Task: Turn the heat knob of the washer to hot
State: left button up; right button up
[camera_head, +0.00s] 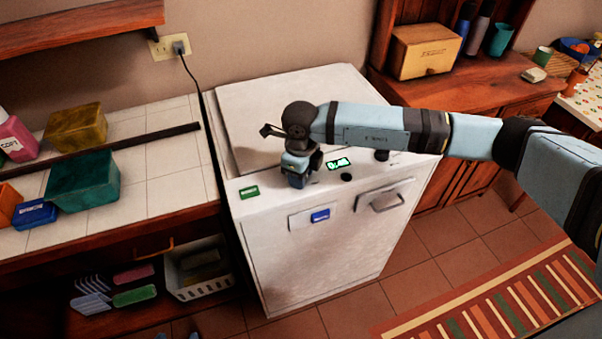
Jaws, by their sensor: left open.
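The washer (330,240) is a white top-loading box with a control panel along its front top edge. The panel has a lit green display (339,163), a small black knob (346,177) below it and a larger dark knob (381,155) to its right. I cannot tell which knob sets the heat; their markings are too small to read. My left gripper (297,179) is open and points down at the panel, left of the display. It hides the panel part beneath it, and contact is unclear. My right gripper is not in view.
A tiled counter (160,170) with a teal box (82,181) and a yellow box (76,127) stands left. A white basket (200,290) is on the shelf below. A wooden cabinet (480,90) stands right. A striped rug (500,300) lies on the floor.

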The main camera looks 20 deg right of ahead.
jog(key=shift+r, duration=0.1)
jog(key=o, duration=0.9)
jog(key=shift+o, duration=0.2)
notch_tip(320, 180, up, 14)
jog(key=b, duration=0.1)
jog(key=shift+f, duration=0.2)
